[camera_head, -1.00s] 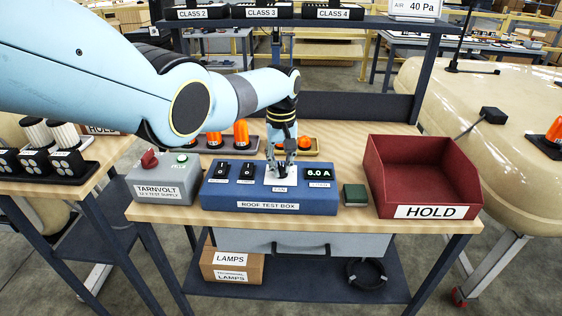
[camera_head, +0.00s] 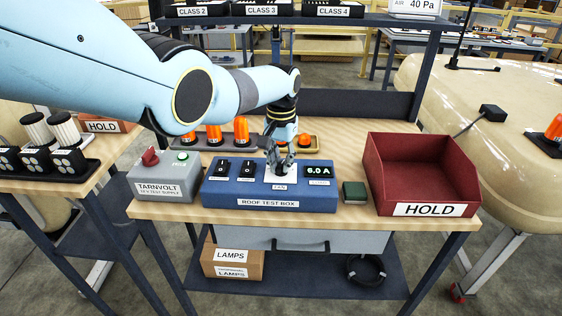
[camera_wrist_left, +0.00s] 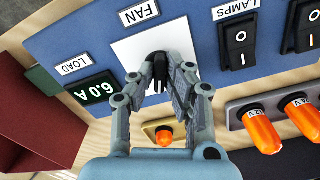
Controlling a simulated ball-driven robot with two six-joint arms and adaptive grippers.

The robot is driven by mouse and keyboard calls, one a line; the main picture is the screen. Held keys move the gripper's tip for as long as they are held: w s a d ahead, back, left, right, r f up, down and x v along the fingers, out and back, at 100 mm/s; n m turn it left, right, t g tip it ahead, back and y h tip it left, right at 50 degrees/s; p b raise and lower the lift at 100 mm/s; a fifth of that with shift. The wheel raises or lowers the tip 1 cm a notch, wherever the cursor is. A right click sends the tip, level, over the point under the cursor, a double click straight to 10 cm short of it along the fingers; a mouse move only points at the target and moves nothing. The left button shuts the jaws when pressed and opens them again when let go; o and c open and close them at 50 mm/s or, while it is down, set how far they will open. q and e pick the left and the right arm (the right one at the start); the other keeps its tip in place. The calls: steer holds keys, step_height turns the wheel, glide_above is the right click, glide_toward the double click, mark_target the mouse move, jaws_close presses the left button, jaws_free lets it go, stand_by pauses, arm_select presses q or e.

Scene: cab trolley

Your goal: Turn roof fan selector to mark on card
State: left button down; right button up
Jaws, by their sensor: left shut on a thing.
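The blue roof test box (camera_head: 225,197) stands on the wooden bench. The fan selector is a small black knob (camera_wrist_left: 160,70) on a white plate (camera_wrist_left: 180,36) marked FAN, which I take to be the card. My left gripper (camera_head: 281,166) comes down on it from above. In the left wrist view my left gripper (camera_wrist_left: 161,74) is shut on the knob, with its fingers on either side. The fingers hide much of the knob and part of the plate, so I cannot make out the pointer or any mark. My right gripper is not in view.
Two black rocker switches (camera_head: 234,169) sit left of the knob, and a 6.0 A display (camera_head: 318,172) sits right. A grey test supply (camera_head: 165,180) stands left. A green block (camera_head: 354,192) and red HOLD bin (camera_head: 428,210) stand right. Orange lamps (camera_head: 241,131) stand behind.

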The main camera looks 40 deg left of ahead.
mark_target(281, 164)
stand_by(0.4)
arm_select(q)
steer(key=c, duration=1.4)
jaws_free()
steer(key=shift+o, duration=0.2)
steer(key=shift+r, duration=0.1)
step_height(281, 164, up, 12)
